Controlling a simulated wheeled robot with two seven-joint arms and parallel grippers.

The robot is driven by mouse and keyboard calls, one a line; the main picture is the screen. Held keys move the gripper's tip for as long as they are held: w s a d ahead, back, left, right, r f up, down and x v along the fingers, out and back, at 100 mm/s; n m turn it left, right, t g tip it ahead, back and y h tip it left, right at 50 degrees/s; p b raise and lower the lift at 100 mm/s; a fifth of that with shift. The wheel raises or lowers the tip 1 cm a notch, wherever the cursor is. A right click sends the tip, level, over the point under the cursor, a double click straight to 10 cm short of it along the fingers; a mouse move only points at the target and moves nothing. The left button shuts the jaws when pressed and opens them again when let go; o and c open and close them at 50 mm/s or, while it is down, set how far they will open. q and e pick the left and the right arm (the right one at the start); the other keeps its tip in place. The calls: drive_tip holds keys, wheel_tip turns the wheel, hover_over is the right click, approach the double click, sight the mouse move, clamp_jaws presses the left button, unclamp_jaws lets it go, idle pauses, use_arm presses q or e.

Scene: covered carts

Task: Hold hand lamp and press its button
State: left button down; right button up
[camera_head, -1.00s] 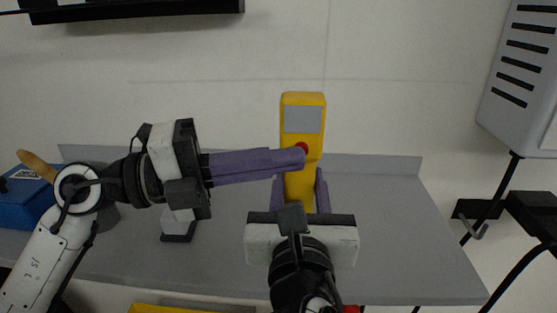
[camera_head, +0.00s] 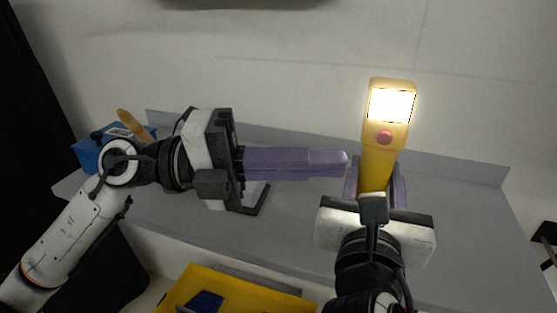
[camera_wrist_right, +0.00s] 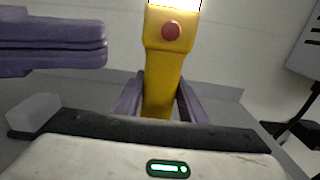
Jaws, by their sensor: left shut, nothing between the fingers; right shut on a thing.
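The yellow hand lamp (camera_head: 377,163) stands upright in my right gripper (camera_head: 376,190), which is shut on its handle. The lamp's panel (camera_head: 391,105) glows bright white. Its round red button (camera_head: 384,138) faces me below the panel and is uncovered. The lamp (camera_wrist_right: 163,85) and button (camera_wrist_right: 171,30) also show in the right wrist view, with the panel cut off at the top. My left gripper (camera_head: 346,164) is shut and empty. Its purple fingertips are left of the lamp, a little lower than the button and apart from it.
A grey shelf (camera_head: 470,200) runs behind and below the grippers, with clear room at the right. A blue box (camera_head: 90,155) with a wooden-looking handle (camera_head: 132,124) sits at its left end. A yellow bin (camera_head: 185,290) holding a dark blue thing is below the front edge.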

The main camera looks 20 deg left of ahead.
use_arm(q)
drive_tip(key=v, duration=0.5)
drive_tip(key=shift+s, duration=0.1)
use_arm(e)
drive_tip(key=shift+f, duration=0.2)
drive_tip(key=o, duration=1.5)
drive_tip(key=shift+w, duration=0.1)
drive_tip(key=shift+r, duration=0.1)
